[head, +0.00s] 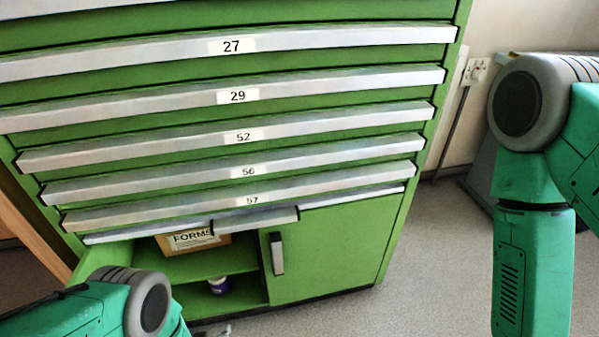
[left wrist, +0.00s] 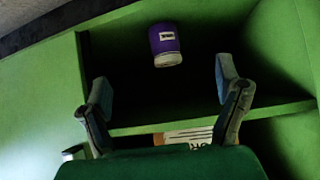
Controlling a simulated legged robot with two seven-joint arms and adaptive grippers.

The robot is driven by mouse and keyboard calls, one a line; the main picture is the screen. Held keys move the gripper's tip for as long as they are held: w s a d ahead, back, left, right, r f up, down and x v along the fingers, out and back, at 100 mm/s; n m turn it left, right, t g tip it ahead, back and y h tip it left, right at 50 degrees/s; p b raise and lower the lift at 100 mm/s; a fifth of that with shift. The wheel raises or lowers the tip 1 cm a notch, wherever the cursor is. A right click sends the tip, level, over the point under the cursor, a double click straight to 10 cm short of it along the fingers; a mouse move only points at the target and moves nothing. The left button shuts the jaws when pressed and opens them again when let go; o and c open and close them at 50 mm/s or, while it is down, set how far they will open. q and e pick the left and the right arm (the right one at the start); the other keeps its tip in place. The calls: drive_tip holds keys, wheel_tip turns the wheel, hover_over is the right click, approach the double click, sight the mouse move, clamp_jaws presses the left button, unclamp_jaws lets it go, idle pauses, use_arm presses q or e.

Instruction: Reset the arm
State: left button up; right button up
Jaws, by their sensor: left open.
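My left gripper (left wrist: 162,72) is open and empty in the left wrist view, its two fingers spread apart in front of the open green cabinet compartment. A purple jar with a white end (left wrist: 165,42) shows beyond and between the fingers, apart from them. The jar also shows in the head view (head: 219,286), low inside the compartment. In the head view my left arm comes in at the bottom left, and only a small grey bit at the bottom edge may be its gripper. My right arm hangs at the right, with its gripper out of view.
A green cabinet (head: 345,245) has several closed drawers with numbered labels above the compartment. A box labelled FORMS (head: 192,240) sits on the upper shelf. A closed door with a handle (head: 277,254) is beside it. Bare floor (head: 425,270) lies to the right.

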use_arm(q)
drive_tip(key=s+r+g+p, duration=0.2)
drive_tip(key=s+r, duration=0.5)
drive_tip(key=r, duration=0.4)
drive_tip(key=s+a+r+m+g+h+p, duration=0.1)
drive_tip(key=s+r+g+p, duration=0.2)
drive_tip(key=s+r, duration=0.5)
drive_tip(key=s+r+m+g+p, duration=0.1)
drive_tip(key=s+r+g, duration=0.3)
drive_tip(key=s+r, duration=0.4)
wheel_tip(320, 180, up, 6)
drive_tip(key=shift+a+f+h+p, duration=0.15)
drive_tip(key=shift+a+h+p, duration=0.15)
drive_tip(key=shift+p, duration=0.35)
